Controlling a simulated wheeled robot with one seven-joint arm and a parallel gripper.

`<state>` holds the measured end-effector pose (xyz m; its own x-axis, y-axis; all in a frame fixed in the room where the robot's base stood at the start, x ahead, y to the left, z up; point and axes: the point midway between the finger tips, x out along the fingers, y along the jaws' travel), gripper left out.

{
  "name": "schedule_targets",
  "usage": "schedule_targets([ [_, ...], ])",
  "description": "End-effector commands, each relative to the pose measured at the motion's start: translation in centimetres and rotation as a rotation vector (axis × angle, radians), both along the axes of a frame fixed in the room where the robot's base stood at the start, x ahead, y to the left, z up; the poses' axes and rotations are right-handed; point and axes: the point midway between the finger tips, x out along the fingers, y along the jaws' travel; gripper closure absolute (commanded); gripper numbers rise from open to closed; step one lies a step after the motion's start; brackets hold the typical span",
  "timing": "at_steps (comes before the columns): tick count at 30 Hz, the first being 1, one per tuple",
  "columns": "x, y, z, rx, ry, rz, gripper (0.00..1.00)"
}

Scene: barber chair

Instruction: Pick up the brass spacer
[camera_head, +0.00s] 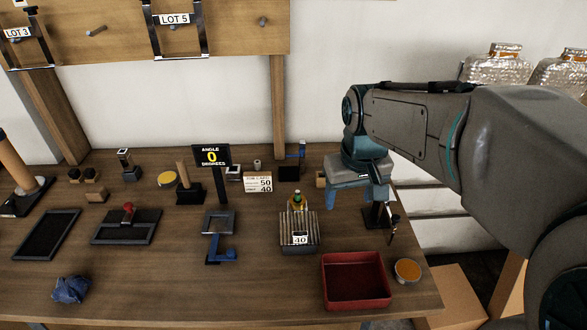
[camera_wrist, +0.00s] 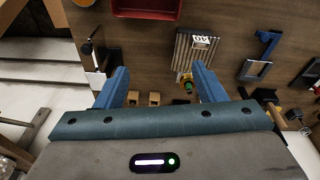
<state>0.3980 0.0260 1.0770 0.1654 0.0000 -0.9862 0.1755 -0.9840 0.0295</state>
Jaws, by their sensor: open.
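I cannot pick out the brass spacer for certain. Two small tan blocks (camera_wrist: 143,99) lie side by side between my fingers in the wrist view; one tan piece (camera_head: 320,179) shows just left of my gripper in the head view. A small brass-coloured piece with a green top (camera_head: 298,200) stands at the back of a ribbed block labelled 40 (camera_head: 299,235); its green top also shows in the wrist view (camera_wrist: 188,87). My gripper (camera_head: 358,200) is open and points down above the right rear of the table. Its blue fingers (camera_wrist: 161,72) hold nothing.
A red tray (camera_head: 356,281) and an orange-topped round tin (camera_head: 407,270) sit at the table's right front. A dark stand (camera_head: 376,216) is close by my gripper. The ANGLE sign (camera_head: 211,157) stands upright mid-table.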

Motion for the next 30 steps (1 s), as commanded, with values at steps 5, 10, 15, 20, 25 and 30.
schedule_targets([
  [5,6.6,2.7,-0.1,-0.015,0.058,0.121,0.37],
  [10,12.2,5.2,-1.2,-0.025,0.106,0.223,0.37],
  [15,16.1,7.3,-2.8,-0.028,0.143,0.300,0.37],
  [20,18.0,8.3,-3.8,-0.029,0.162,0.339,0.37],
  [25,18.4,8.6,-5.4,-0.030,0.168,0.350,0.37],
  [30,18.3,8.6,-8.8,-0.029,0.170,0.349,0.37],
])
